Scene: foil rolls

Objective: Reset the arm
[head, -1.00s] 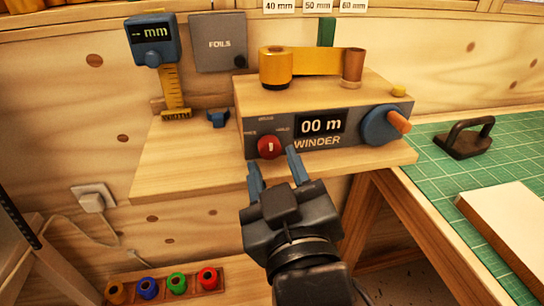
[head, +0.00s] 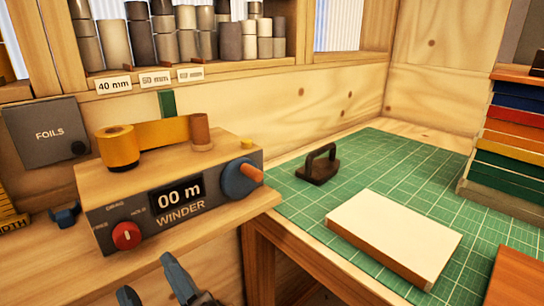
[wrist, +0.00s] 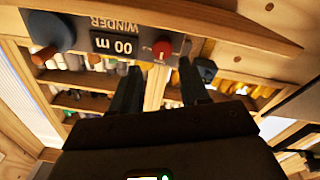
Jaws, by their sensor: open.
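My gripper (head: 152,291) shows at the bottom edge of the head view, below the front edge of the winder's shelf. Its two blue-grey fingers are apart with nothing between them. In the wrist view the fingers (wrist: 158,88) are also spread and empty, and the picture is upside down. The winder (head: 180,205) stands beyond the fingers and reads "00 m". It has a red knob (head: 127,235) and a blue crank disc with an orange handle (head: 242,179). Most of my arm is out of the head view.
An orange foil roll (head: 118,148) and a brown core (head: 200,131) stand on the winder, joined by a foil strip. A green cutting mat (head: 385,165) at right carries a dark-handled tool (head: 318,165) and a white-topped block (head: 395,236). Foil rolls fill the shelf (head: 180,68) above.

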